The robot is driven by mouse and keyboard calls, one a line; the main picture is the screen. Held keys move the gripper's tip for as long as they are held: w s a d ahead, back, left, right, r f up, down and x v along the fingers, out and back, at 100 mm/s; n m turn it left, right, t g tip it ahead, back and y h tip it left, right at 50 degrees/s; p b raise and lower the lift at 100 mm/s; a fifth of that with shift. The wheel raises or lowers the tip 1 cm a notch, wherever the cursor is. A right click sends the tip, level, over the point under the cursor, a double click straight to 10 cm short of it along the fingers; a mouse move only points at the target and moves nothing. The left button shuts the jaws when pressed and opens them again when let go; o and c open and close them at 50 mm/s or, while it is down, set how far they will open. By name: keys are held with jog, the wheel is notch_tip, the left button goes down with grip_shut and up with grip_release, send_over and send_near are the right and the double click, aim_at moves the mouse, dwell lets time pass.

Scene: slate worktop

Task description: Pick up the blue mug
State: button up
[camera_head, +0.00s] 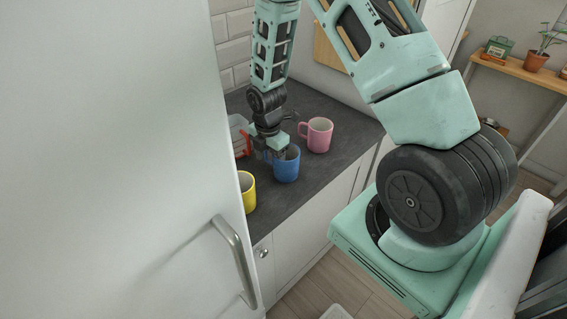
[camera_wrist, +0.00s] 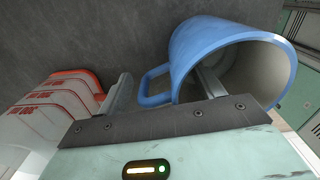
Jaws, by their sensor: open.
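The blue mug (camera_head: 288,168) stands on the dark worktop between a yellow mug and a pink mug. My gripper (camera_head: 274,155) is right at it from above, at its rim. In the wrist view the blue mug (camera_wrist: 187,50) shows its open mouth toward the camera and its handle toward the left. My gripper (camera_wrist: 163,80) is open there. One finger appears inside the mug's mouth, and the other is outside, left of the handle. The handle and near wall lie between the fingers. Contact cannot be told.
A yellow mug (camera_head: 249,192) stands nearer, partly behind the white door (camera_head: 120,160). A pink mug (camera_head: 318,136) stands behind to the right. A red-and-white item (camera_head: 238,132), also in the wrist view (camera_wrist: 60,105), is close to the outer finger. Worktop (camera_head: 320,172) right of the blue mug is clear.

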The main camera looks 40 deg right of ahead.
jog(key=c, duration=1.4)
jog(key=shift+r, duration=0.2)
jog(key=shift+c, duration=0.2)
